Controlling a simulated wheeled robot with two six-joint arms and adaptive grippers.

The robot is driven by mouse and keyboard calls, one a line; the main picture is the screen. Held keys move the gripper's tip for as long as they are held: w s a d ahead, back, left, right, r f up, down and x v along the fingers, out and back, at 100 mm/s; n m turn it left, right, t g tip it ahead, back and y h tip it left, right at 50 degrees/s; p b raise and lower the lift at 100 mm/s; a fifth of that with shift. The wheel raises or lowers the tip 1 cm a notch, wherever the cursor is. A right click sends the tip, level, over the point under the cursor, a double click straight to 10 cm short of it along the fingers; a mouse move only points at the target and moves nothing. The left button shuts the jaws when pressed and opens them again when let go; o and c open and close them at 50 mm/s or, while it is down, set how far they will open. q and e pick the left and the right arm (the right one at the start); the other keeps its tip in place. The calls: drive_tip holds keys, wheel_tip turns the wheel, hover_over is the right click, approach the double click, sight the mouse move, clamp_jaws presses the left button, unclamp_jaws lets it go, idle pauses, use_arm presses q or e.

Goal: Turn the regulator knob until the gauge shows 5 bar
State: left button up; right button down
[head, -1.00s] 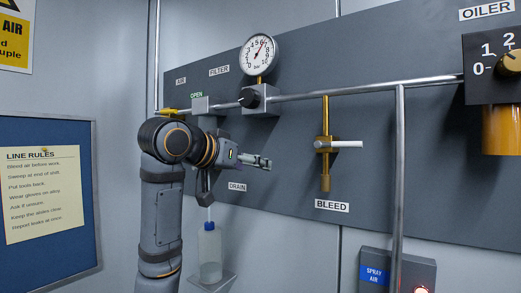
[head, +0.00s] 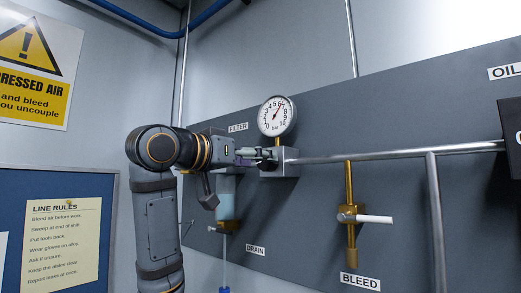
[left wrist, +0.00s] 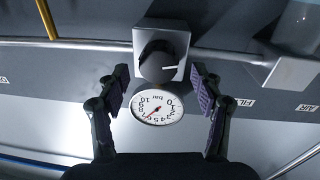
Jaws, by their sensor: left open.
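The pressure gauge (head: 277,115) is a round white dial above the regulator block (head: 287,170). Its needle points up and right, near 6. In the left wrist view the gauge (left wrist: 158,107) appears upside down. My left gripper (head: 264,155) is at the regulator, its fingers pointing at the block's front and covering most of the knob in the head view. In the left wrist view the black regulator knob (left wrist: 157,62) with a white mark sits ahead, between the lines of the two open fingers. I see no clear contact. My right gripper is not in view.
A steel pipe (head: 400,154) runs right from the regulator, with a vertical pipe (head: 437,220) below it. The brass bleed valve (head: 350,198) with a white handle hangs right of the gripper. The filter bowl (head: 228,198) is just below my left wrist.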

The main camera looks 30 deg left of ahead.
use_arm(q)
drive_tip(key=shift+w+d, duration=0.2)
drive_tip(key=shift+w, duration=0.7)
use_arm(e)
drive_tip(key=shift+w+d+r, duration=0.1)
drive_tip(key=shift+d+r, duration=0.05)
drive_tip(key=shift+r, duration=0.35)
use_arm(q)
drive_tip(key=shift+c, duration=0.9)
drive_tip(key=c, duration=1)
drive_tip(key=shift+o, duration=0.2)
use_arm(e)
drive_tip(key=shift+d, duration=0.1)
use_arm(q)
drive_tip(key=shift+n, duration=0.3)
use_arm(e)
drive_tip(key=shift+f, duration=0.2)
